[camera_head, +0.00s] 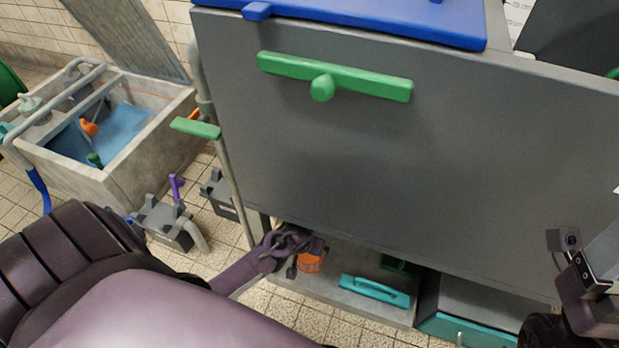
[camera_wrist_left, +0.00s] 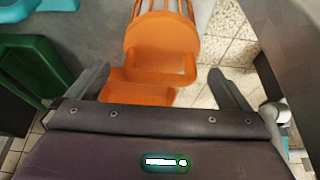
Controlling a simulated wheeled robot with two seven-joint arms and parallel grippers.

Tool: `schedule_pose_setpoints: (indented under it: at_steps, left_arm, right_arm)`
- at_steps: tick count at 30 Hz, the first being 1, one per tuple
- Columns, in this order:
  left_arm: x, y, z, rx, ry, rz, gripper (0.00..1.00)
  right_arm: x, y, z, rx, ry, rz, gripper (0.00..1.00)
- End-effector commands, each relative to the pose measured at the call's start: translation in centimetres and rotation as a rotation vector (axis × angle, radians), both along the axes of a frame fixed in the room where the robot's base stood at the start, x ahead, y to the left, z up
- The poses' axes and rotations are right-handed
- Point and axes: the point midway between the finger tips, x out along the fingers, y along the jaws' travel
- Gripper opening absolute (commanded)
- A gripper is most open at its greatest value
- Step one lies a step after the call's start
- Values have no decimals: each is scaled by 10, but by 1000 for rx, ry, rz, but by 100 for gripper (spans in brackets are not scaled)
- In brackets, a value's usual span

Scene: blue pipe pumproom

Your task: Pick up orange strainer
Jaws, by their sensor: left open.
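The orange strainer (camera_head: 311,263) stands on the low grey shelf under the big grey panel, partly hidden by my left gripper (camera_head: 300,248). In the left wrist view the strainer (camera_wrist_left: 161,33) shows a ribbed cage, a rounded solid band and a blocky orange part nearer the gripper. My left gripper (camera_wrist_left: 160,73) is open there, with one finger on each side of the blocky part; I cannot tell whether they touch it. Part of my right arm's end shows at the right edge of the head view, but its jaws cannot be made out.
A teal handle-like piece (camera_head: 375,291) lies on the shelf right of the strainer. The grey panel (camera_head: 400,170) with a green handle (camera_head: 335,76) hangs close above my left gripper. A stone basin (camera_head: 125,165) stands at left. A green object (camera_wrist_left: 35,65) is left of the strainer.

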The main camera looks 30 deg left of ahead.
Motion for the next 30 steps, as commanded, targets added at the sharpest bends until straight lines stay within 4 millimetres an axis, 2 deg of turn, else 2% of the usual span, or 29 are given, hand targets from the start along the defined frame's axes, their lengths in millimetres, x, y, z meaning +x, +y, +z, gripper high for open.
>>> schedule_pose_setpoints:
  at_steps: [3,9,18,30]
  left_arm:
    - [7,3,-21,1,-1,0,100]
    - [16,5,-43,2,-1,-1,100]
    - [18,5,-45,0,0,-1,100]
    - [17,5,-45,0,0,-1,49]
  right_arm:
    - [-1,0,-12,0,-21,-1,100]
    - [-2,1,-19,-2,-49,-3,100]
    - [-2,1,-16,-4,-55,-3,100]
    - [-2,1,-16,-4,-55,-3,100]
